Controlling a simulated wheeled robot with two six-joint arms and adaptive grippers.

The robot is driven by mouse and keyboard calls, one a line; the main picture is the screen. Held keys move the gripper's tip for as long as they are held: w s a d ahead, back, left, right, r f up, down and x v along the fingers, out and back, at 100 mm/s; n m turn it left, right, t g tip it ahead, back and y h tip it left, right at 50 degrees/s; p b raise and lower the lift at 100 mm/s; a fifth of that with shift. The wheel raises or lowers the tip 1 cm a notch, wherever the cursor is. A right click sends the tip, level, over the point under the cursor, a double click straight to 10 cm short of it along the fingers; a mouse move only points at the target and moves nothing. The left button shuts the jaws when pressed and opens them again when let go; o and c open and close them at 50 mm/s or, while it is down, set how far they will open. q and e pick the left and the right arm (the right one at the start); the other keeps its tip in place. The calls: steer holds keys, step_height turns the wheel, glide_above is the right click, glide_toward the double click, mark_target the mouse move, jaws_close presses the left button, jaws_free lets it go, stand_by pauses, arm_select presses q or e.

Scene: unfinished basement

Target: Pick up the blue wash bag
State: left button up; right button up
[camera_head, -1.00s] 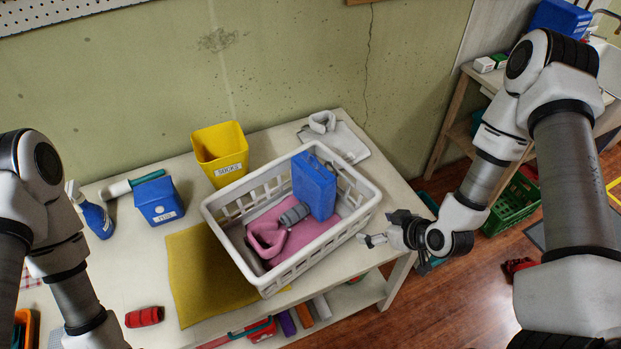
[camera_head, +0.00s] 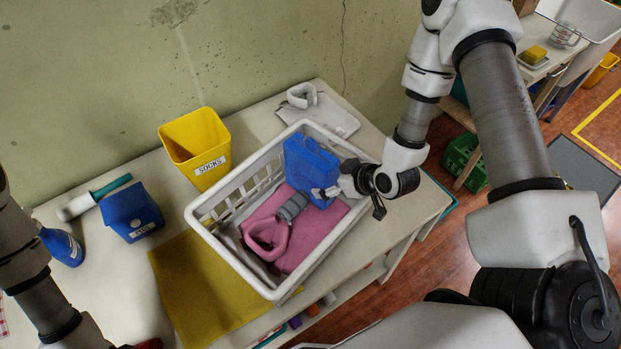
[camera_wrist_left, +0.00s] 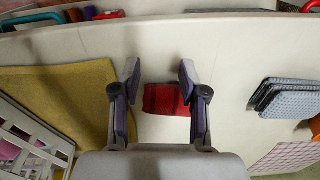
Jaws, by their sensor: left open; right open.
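The blue wash bag (camera_head: 308,163) stands upright in the white laundry basket (camera_head: 196,212), toward its far right part. My right gripper (camera_head: 335,191) is open at the bag's lower right side, with its fingers at or very near the bag. I cannot tell whether they touch it. My left gripper (camera_wrist_left: 160,72) is open and empty in the left wrist view, over the table near a red rolled cloth (camera_wrist_left: 165,99).
The basket also holds pink cloth (camera_head: 318,229) and a grey roll (camera_head: 293,206). A yellow socks bin (camera_head: 196,145), a labelled blue box (camera_head: 131,211), a blue spray bottle (camera_head: 62,247) and a yellow mat (camera_head: 195,285) are on the table (camera_head: 110,282).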

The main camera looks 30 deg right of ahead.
mark_target(317, 153)
arm_select(q)
step_height(317, 153, down, 2)
steer(key=shift+w+f+b, duration=0.1)
steer(key=shift+w+b, duration=0.05)
steer(key=shift+b, duration=0.15)
arm_select(e)
steer(key=shift+x, duration=1.2)
arm_select(q)
steer(key=shift+w+a, duration=0.1)
arm_select(e)
steer(key=shift+w+a+f, duration=0.1)
steer(key=shift+w+f, duration=0.1)
steer(key=shift+s+r, duration=0.1)
steer(key=shift+r, duration=0.1)
arm_select(q)
steer(key=shift+s+r, duration=0.2)
arm_select(e)
steer(key=shift+s, duration=0.1)
steer(key=c, duration=1.1)
steer(key=shift+c, duration=1.3)
step_height(317, 153, up, 11)
steer(key=p, duration=0.9)
arm_select(q)
step_height(317, 153, up, 8)
steer(key=shift+r, duration=0.2)
arm_select(e)
step_height(317, 153, up, 7)
